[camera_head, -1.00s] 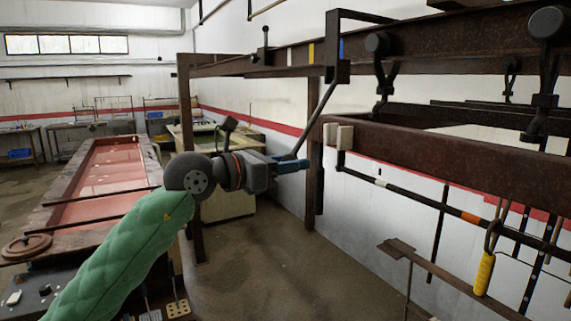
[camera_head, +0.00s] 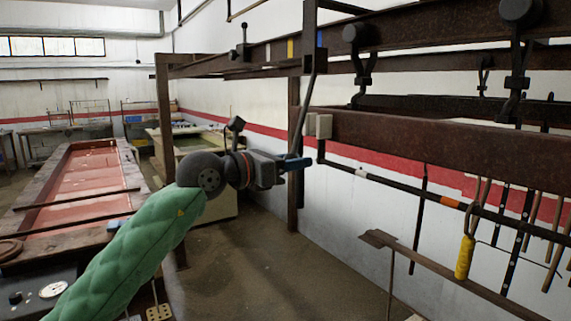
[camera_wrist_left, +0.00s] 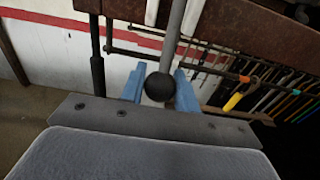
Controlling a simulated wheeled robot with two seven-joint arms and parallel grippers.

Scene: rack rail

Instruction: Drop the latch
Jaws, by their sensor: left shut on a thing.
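My left gripper (camera_head: 292,163) has blue fingers shut on the lower end of a grey rod lever (camera_head: 306,97). The lever hangs from the dark bracket at the rail's near end and leans slightly, its lower end to the left. In the left wrist view its black ball knob (camera_wrist_left: 160,87) sits between the blue fingers. A small upright latch-like lever with a black knob (camera_head: 243,40) stands on the rusty rail (camera_head: 390,42) to the left; I cannot tell whether it is the latch. My right gripper is not in view.
A lower rusty beam (camera_head: 430,145) with pale end blocks (camera_head: 318,126) lies right of the gripper. Black hooked hangers (camera_head: 358,60) hang from the upper rail. A yellow handle (camera_head: 465,257) hangs at right. The floor (camera_head: 270,280) below is clear.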

